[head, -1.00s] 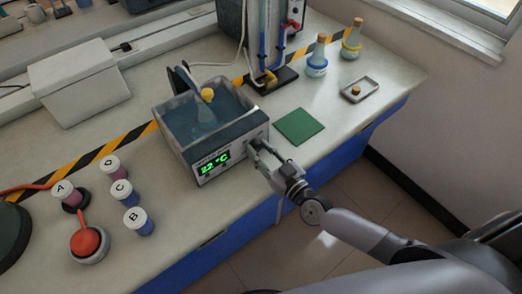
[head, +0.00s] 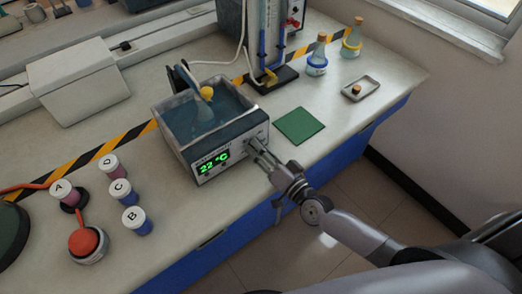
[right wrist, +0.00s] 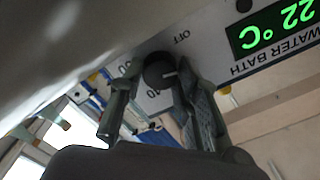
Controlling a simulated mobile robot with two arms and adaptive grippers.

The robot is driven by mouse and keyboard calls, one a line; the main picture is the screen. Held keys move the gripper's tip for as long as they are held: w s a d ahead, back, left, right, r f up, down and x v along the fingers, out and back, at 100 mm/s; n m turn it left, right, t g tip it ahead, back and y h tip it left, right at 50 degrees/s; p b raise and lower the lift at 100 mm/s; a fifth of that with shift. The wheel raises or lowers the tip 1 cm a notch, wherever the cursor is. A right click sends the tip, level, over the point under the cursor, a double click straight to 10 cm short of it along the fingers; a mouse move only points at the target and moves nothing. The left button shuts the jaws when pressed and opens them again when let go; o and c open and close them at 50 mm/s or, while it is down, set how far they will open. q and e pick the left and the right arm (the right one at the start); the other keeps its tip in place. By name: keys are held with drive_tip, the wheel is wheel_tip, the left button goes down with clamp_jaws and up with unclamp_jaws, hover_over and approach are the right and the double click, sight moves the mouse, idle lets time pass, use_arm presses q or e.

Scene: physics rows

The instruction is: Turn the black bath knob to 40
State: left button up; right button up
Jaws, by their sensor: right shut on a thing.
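The water bath (head: 178,141) stands on the bench with a green display reading 22 °C. My right gripper (head: 254,143) is at the right of its front panel, shut on the black knob (right wrist: 158,70). In the right wrist view the panel appears upside down; one finger is on each side of the knob. A white pointer line on the knob points right in that view, toward a finger. The OFF mark shows above the knob and what looks like 40 below it; other dial marks are partly hidden. The knob is hidden in the head view. My left gripper is not in view.
A green mat (head: 303,126) lies right of the bath. A flask with a yellow stopper (head: 206,94) sits in the bath. Lettered bottles (head: 122,193) stand at the left, and two corked flasks (head: 317,62) at the back right.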

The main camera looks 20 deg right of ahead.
drive_tip(key=m+b, duration=0.1)
drive_tip(key=m, duration=0.4)
drive_tip(key=shift+f+m, duration=0.1)
drive_tip(key=shift+m, duration=0.2)
drive_tip(key=m+b, duration=0.1)
drive_tip(key=m, duration=0.5)
drive_tip(key=shift+b, duration=0.4)
drive_tip(key=m+b, duration=0.1)
drive_tip(key=m, duration=0.4)
drive_tip(key=shift+m, duration=0.4)
drive_tip(key=m, duration=0.5)
drive_tip(key=shift+m, duration=0.4)
drive_tip(key=o, duration=1.2)
drive_tip(key=shift+c, duration=0.2)
